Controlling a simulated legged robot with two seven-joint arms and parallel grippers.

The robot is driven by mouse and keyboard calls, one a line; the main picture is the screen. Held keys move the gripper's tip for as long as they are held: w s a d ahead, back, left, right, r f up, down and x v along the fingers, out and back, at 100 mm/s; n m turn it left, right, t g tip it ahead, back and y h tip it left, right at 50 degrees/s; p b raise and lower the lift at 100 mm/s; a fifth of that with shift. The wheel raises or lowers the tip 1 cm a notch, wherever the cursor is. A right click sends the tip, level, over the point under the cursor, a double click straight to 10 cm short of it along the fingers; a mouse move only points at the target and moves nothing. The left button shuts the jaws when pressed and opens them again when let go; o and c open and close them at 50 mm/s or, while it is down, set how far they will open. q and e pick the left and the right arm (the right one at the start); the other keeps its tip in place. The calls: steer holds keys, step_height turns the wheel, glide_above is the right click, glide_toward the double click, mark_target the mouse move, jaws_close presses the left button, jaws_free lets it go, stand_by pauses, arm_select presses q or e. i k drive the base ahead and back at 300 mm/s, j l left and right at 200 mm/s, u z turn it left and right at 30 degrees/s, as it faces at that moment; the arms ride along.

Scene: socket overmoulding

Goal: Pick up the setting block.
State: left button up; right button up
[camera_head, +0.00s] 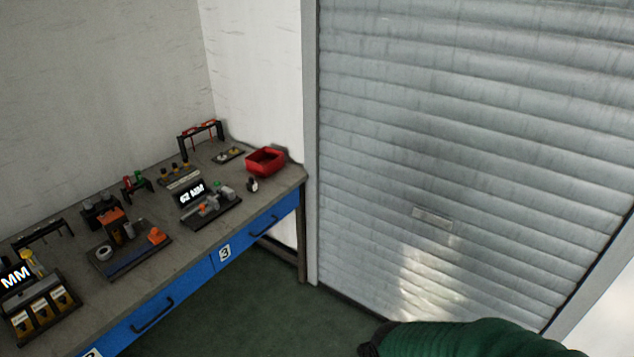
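Neither of my grippers is in view. A long workbench (75,273) with a grey top and blue drawers runs along the left wall. I cannot tell which of the small items on it is the setting block. A fixture (213,210) with a display reading about "62 MM" stands toward the bench's right part, with small grey, orange and green pieces on it. A dark tray (128,262) with orange parts and a white ring lies left of it.
An empty-looking red bin (265,161) sits at the bench's far right end. A small rack (201,137) with red-handled tools stands at the back. Another display fixture (40,300) with yellow-marked parts is at the left. A closed roller shutter (470,150) fills the right. Green floor (270,315) before the bench is clear.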

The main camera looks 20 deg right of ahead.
mark_target(252, 185)
steer(key=z, duration=0.1)
steer(key=u, duration=0.2)
steer(key=i+l+u, duration=0.25)
steer(key=i+u, duration=0.2)
steer(key=i+l+u, duration=0.45)
steer(key=i+l, duration=0.6)
steer(key=i+l+u, duration=0.1)
steer(key=i+l, duration=0.5)
steer(key=l, duration=0.1)
